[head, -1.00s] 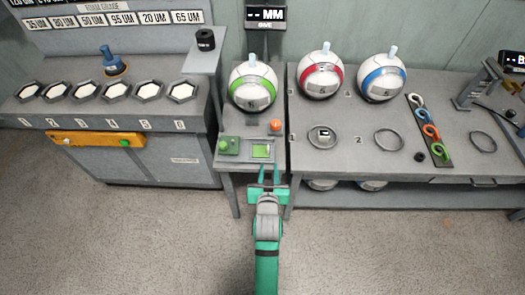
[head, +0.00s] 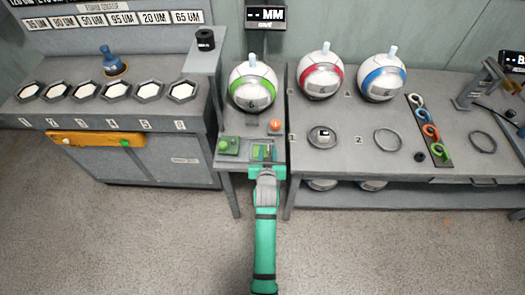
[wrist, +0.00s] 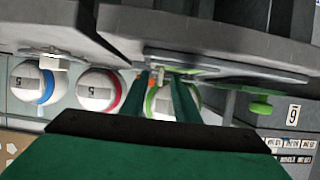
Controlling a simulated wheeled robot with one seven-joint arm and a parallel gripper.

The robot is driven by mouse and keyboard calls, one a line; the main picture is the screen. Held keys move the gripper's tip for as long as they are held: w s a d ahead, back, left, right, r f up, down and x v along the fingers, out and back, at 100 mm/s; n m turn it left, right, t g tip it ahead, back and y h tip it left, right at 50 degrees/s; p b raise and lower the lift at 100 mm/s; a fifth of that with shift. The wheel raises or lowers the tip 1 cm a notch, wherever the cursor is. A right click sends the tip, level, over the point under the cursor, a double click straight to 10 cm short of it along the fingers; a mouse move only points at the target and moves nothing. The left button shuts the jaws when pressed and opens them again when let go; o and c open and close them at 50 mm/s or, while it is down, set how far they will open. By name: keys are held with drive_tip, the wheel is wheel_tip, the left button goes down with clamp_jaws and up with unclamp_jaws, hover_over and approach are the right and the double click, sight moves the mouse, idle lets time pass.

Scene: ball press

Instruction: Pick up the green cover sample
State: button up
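The green cover sample (head: 264,147) is a small flat green square on the front of the narrow middle stand (head: 240,163). My gripper (head: 265,153) is over it in the head view and partly hides it. The two green fingers are apart, with green showing between and beside them. In the wrist view the fingers of my gripper (wrist: 163,92) also stand apart, close to the stand's front edge. I cannot tell whether either finger touches the sample.
A green-banded ball (head: 253,87) stands behind. The left bench (head: 180,170) and right table (head: 350,165) flank the stand. Open floor lies in front.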

drive_tip(key=shift+w+f, duration=0.1)
drive_tip(key=shift+w, duration=0.2)
clamp_jaws()
